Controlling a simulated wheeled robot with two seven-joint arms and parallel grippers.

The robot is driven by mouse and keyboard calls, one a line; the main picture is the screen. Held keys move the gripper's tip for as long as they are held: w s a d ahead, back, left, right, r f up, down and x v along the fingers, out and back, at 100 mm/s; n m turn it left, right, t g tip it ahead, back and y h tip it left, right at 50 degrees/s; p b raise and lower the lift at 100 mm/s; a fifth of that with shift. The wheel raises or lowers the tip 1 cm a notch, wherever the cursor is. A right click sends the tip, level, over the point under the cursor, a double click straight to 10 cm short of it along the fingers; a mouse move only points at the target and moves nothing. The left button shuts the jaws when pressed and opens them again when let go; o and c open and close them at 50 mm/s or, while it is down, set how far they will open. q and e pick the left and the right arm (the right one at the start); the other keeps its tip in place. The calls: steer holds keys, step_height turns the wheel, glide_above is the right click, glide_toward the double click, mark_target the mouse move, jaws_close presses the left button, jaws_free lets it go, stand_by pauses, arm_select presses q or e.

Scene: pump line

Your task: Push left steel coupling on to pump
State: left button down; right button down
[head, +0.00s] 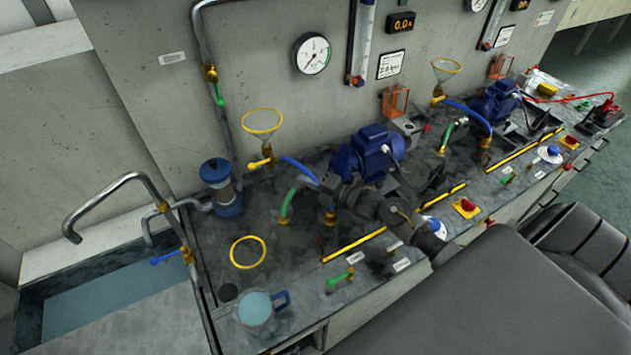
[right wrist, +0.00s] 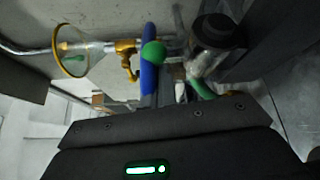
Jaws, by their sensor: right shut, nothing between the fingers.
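The left pump's blue motor (head: 370,153) stands on the grey bench. A blue hose (head: 300,168) and a green hose (head: 288,204) run to its left end. My right gripper (head: 332,184) is at that end, in front of the motor, with its fingers shut and empty. The gripper and wrist cover much of the pump, and I cannot clearly make out the steel coupling. In the right wrist view, the blue hose (right wrist: 148,65) and a green hose (right wrist: 201,88) show just beyond the fingers; contact cannot be told. My left gripper is out of view.
A yellow-rimmed funnel (head: 262,122) rises left of the pump. A yellow ring (head: 247,252) and a mug (head: 257,311) occupy the bench's left part. A blue-capped glass jar (head: 221,187) stands behind them. A second blue motor (head: 496,101) is farther right. My arm crosses the bench's front edge.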

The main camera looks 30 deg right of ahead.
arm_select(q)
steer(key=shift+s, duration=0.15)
